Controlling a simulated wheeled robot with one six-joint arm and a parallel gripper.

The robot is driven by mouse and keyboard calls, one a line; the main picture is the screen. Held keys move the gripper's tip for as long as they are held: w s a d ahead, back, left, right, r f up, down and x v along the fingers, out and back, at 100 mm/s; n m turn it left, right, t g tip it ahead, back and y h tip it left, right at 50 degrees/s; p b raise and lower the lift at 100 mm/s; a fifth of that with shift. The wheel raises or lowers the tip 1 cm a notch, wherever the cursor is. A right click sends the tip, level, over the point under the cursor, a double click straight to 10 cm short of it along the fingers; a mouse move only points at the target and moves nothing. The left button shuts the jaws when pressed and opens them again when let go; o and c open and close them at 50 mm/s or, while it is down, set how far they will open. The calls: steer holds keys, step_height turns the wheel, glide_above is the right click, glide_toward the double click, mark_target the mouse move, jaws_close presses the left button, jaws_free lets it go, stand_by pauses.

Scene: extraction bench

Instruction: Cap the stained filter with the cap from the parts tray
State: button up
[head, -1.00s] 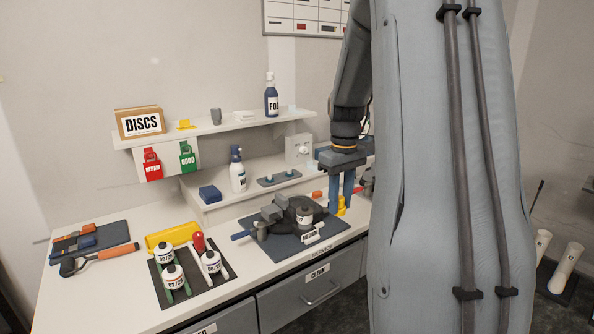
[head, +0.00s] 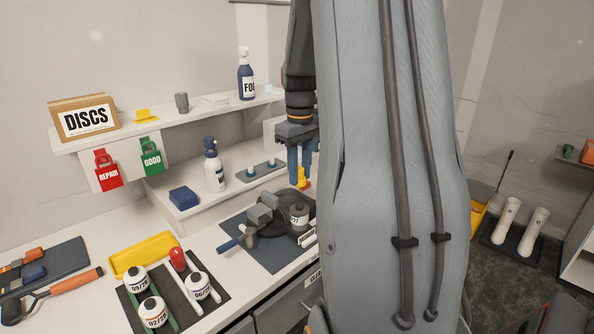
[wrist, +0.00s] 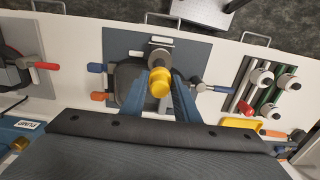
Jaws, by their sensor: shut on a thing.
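My gripper (head: 300,172) is shut on a small yellow cap (head: 302,180). In the wrist view the cap (wrist: 160,84) sits between the two blue fingers (wrist: 161,92). A grey filter canister (head: 299,215) with a white date label ending in 27 stands in a dark holding fixture (head: 268,222) on a blue-grey mat. In the head view the cap is above this canister, with a gap between them. In the wrist view the cap and fingers hide part of the canister. I cannot make out a stain on it.
Three labelled white canisters (head: 139,281) stand on a dark mat at front left, near a yellow tray (head: 145,260). A shelf (head: 190,120) holds a DISCS box (head: 85,118) and spray bottle (head: 246,75). A white bottle (head: 214,170) stands behind the fixture. My column blocks the bench's right side.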

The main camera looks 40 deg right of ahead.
steer(key=shift+s+p, duration=0.15)
steer(key=shift+p, duration=0.2)
steer(key=b, duration=0.2)
glide_above(300, 205)
steer(key=shift+f, duration=2.9)
steer(key=shift+p, duration=0.65)
steer(key=shift+f+b, duration=0.55)
steer(key=shift+f, duration=0.7)
steer(key=o, duration=1.3)
steer(key=shift+c, duration=0.2)
steer(key=shift+r, duration=0.1)
